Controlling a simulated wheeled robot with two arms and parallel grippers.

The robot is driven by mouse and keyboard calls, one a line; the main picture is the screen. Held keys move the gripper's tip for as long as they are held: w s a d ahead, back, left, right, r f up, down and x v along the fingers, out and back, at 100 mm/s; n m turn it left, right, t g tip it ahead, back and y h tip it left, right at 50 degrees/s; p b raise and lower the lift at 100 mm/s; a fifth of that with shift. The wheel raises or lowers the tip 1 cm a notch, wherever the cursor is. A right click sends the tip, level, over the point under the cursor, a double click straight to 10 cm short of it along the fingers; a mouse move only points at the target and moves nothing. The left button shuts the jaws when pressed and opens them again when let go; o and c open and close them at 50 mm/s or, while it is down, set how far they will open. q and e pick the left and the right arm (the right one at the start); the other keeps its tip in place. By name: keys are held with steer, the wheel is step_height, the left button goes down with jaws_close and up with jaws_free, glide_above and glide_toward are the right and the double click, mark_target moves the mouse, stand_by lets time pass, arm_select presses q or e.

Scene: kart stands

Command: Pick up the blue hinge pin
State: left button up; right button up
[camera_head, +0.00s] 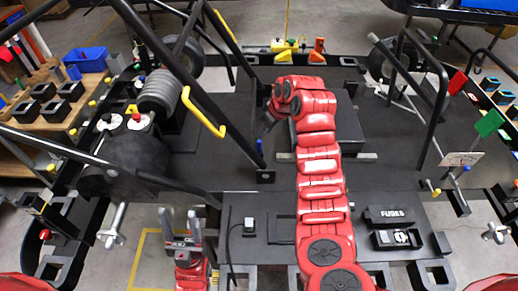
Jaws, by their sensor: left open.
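A small blue pin-like piece (260,147) shows near the middle, beside a black frame bar; it is too small to tell its full shape. My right arm reaches forward up the middle and bends left at its far end. My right gripper (268,122) is dark and small there, just above and right of the blue piece; whether it touches it, or how its jaws stand, I cannot tell. My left gripper (180,226) is low at the left of centre, its two grey fingers pointing up and apart, with nothing between them.
Black kart tubes cross the left half, one with a yellow handle (203,112). A blue bin (86,60) and black boxes stand on a wooden bench at the left. A fuse box (389,216) lies right of my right arm. Another blue-ended piece (467,168) shows at the right.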

mark_target(259, 142)
steer(key=p+x, duration=0.3)
steer(key=x, duration=0.1)
steer(key=shift+s+f+p, duration=0.1)
steer(key=shift+f+p, duration=0.15)
steer(key=shift+p, duration=0.05)
steer(key=shift+a+f, duration=0.15)
steer(key=shift+f, duration=0.1)
steer(key=shift+w+a+f, duration=0.1)
steer(key=shift+w+f, duration=0.1)
steer(key=shift+f, duration=0.4)
jaws_close()
stand_by(0.7)
